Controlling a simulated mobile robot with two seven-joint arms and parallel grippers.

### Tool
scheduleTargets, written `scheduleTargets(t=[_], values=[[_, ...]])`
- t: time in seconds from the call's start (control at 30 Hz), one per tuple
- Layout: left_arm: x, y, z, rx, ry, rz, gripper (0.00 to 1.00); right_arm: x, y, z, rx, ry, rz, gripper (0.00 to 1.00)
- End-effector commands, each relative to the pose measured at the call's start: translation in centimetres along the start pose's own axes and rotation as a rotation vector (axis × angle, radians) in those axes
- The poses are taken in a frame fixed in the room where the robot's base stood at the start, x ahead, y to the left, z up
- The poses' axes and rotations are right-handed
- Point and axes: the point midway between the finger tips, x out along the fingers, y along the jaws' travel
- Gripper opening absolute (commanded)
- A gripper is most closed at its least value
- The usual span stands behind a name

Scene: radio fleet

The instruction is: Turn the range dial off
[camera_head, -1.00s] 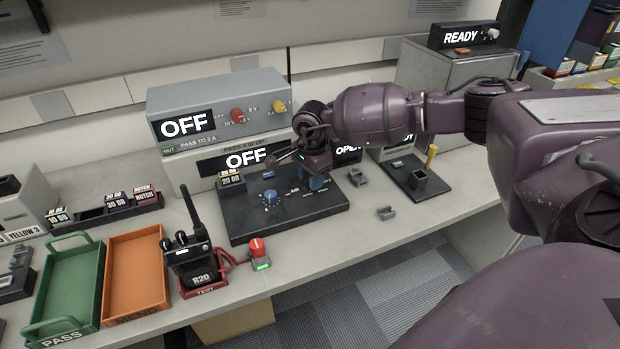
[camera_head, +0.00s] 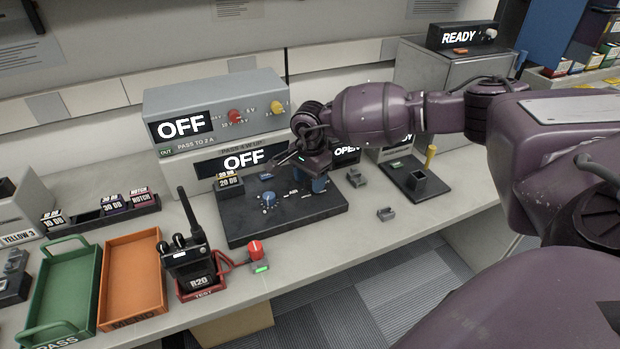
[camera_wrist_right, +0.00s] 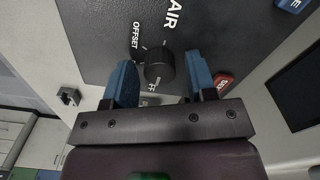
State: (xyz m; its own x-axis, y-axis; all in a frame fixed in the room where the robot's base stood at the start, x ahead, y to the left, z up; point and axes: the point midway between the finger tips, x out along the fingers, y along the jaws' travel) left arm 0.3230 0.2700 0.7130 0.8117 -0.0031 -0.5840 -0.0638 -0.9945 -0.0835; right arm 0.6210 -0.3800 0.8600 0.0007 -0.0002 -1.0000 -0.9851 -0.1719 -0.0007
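A black dial (camera_wrist_right: 158,67) with a pale pointer mark sits on the dark panel, with the words OFFSET and AIR printed near it; one label is partly hidden. I cannot read a range label. In the right wrist view the blue fingers of my right gripper (camera_wrist_right: 161,76) stand on either side of this dial, open, with a small gap on each side. In the head view my right gripper (camera_head: 317,180) is low over the right part of the black panel (camera_head: 250,227) and hides the dial. My left gripper is not in view.
A blue knob (camera_head: 268,199) stands left of my gripper on the panel. Grey units with lit OFF displays (camera_head: 181,126) stand behind. A radio (camera_head: 190,262), an orange tray (camera_head: 135,275) and a green tray (camera_head: 68,290) are to the left. A red button (camera_wrist_right: 223,82) is beside the right finger.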

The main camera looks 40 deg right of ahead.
Motion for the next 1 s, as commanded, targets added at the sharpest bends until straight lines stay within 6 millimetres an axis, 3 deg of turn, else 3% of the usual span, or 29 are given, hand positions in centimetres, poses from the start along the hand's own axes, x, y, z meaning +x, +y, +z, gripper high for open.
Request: scheduleTargets(t=[0.43,0.8,1.0], values=[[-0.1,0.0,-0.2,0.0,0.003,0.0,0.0,-0.9,0.0,0.0,0.001,0.0,-0.001,0.57],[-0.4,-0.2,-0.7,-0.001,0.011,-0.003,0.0,-7.3,-0.1,0.0,0.0,0.001,-0.005,0.57],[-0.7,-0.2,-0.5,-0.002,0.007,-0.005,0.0,-9.8,0.0,0.0,0.0,0.0,-0.002,0.57]])
